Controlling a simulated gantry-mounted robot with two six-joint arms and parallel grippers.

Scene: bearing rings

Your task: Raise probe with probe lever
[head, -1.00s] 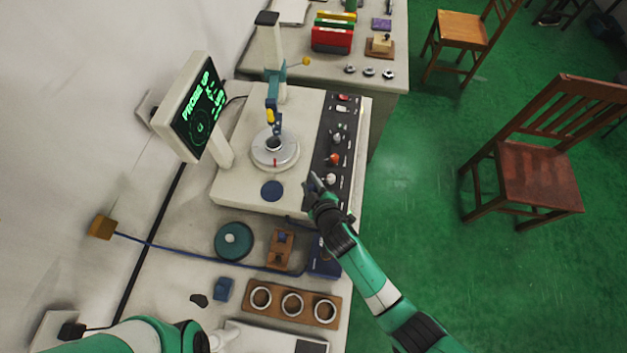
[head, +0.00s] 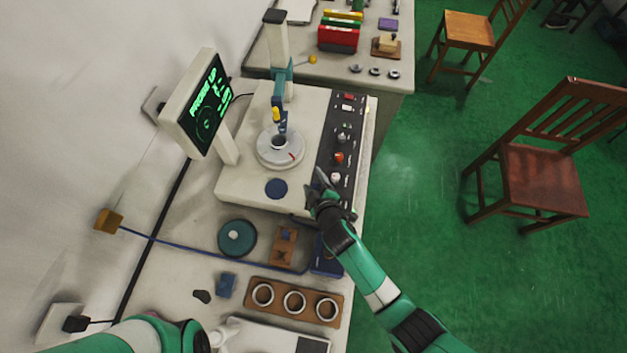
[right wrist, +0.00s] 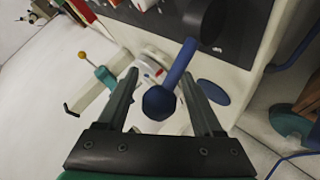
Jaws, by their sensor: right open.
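A measuring machine (head: 240,185) stands on the bench with a round turntable (head: 265,155) that carries a bearing ring (head: 280,142). The teal probe arm (head: 281,90) with a yellow part hangs from the column above the ring. In the right wrist view, a blue lever with a ball knob (right wrist: 160,102) sticks out from the machine's front. My right gripper (head: 318,190) is at the front right of the machine. It is open, and the knob shows between its fingers (right wrist: 165,95); contact cannot be told. My left gripper is not clearly visible.
A screen (head: 205,105) reading "PROBE UP" stands left of the machine. A dark control panel (head: 338,135) with knobs runs along its right side. In front are a green disc (head: 237,238) and a wooden holder with three rings (head: 280,310).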

